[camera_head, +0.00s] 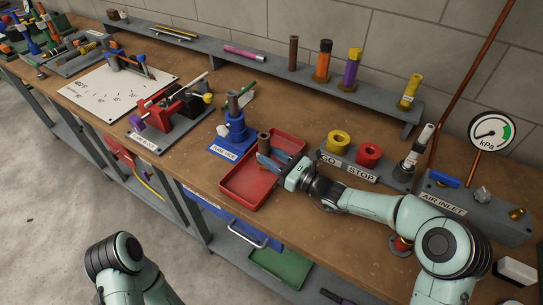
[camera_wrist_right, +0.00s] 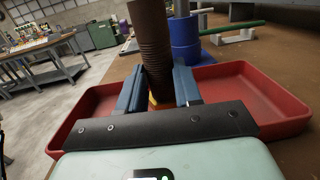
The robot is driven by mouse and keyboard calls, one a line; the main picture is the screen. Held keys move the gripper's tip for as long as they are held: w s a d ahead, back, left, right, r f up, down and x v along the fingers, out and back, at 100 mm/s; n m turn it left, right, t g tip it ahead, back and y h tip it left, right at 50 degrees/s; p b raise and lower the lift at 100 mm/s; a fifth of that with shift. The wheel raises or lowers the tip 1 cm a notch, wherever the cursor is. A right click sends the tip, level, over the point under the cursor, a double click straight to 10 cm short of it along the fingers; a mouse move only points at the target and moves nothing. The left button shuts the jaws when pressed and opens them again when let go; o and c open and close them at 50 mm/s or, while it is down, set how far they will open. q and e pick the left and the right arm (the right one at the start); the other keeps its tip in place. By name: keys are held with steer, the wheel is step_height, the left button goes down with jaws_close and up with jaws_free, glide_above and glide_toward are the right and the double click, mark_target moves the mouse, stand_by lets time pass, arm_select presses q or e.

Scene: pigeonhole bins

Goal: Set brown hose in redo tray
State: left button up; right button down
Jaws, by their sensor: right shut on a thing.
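A brown ribbed hose (camera_head: 264,142) stands roughly upright between the fingers of my right gripper (camera_head: 270,160), which is shut on it. In the right wrist view the hose (camera_wrist_right: 150,45) rises between the two blue-grey fingers (camera_wrist_right: 160,88), leaning slightly. The gripper and hose are over the red tray (camera_head: 241,187), which also spans the right wrist view (camera_wrist_right: 272,100). The hose's lower end is hidden, so I cannot tell whether it touches the tray floor. The tray carries no readable label. My left arm shows at the bottom left, but its gripper is out of view.
A blue stand (camera_head: 236,128) is just behind the tray. Yellow and red rings (camera_head: 369,155) sit on the GO/STOP block to the right. Another brown cylinder (camera_head: 293,52) stands on the rear shelf (camera_head: 380,95). A black-and-red fixture (camera_head: 180,110) is to the left.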

mark_target(268, 145)
steer(key=shift+f+b, duration=0.6)
steer(key=shift+f, duration=0.25)
steer(key=shift+r, duration=0.1)
steer(key=shift+r+p, duration=1.95)
steer(key=shift+r, duration=1.05)
steer(key=shift+f, duration=0.1)
